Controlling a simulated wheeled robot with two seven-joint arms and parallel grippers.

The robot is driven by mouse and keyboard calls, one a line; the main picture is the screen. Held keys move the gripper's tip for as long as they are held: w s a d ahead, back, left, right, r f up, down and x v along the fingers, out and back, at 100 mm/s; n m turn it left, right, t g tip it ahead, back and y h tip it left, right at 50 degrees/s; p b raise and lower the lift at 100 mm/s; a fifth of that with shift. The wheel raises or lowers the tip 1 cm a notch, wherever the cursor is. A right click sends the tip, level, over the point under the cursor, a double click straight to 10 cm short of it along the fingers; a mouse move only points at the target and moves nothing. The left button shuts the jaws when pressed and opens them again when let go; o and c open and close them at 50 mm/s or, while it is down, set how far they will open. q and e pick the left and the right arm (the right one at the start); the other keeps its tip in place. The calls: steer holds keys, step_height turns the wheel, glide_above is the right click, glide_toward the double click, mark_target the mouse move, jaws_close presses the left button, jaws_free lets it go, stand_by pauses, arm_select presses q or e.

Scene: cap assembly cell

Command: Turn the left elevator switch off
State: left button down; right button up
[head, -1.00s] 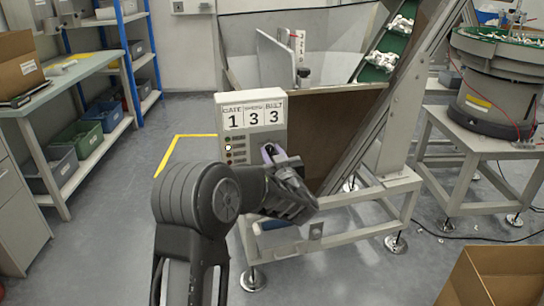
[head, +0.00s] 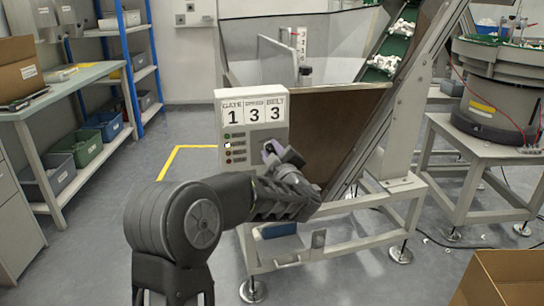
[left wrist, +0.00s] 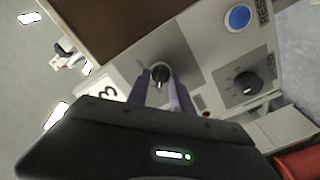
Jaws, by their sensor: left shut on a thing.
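The elevator's grey control box (head: 252,120) carries plates reading GATE 1, a middle plate 3 and BELT 3. My left gripper (head: 269,151) is at the lower right of its front, covering that part in the head view. The switch's exact setting is hard to read. A second black knob (left wrist: 247,84) with a dial and a blue RESET button (left wrist: 238,17) sit apart from the fingers. My right gripper is not in view.
Small indicator lamps (head: 227,143) run down the box's left side, one glowing white. The elevator's inclined belt (head: 381,62) rises behind. A bowl feeder (head: 497,90) stands at right, a cardboard box (head: 500,280) at lower right, a workbench (head: 75,85) at left.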

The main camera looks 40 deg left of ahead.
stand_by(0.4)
arm_select(q)
steer(key=c, duration=1.2)
jaws_free()
steer(key=shift+o, duration=0.2)
steer(key=p+v, duration=0.1)
steer(key=v, duration=0.6)
steer(key=shift+s+d, duration=0.25)
steer(key=shift+d, duration=0.1)
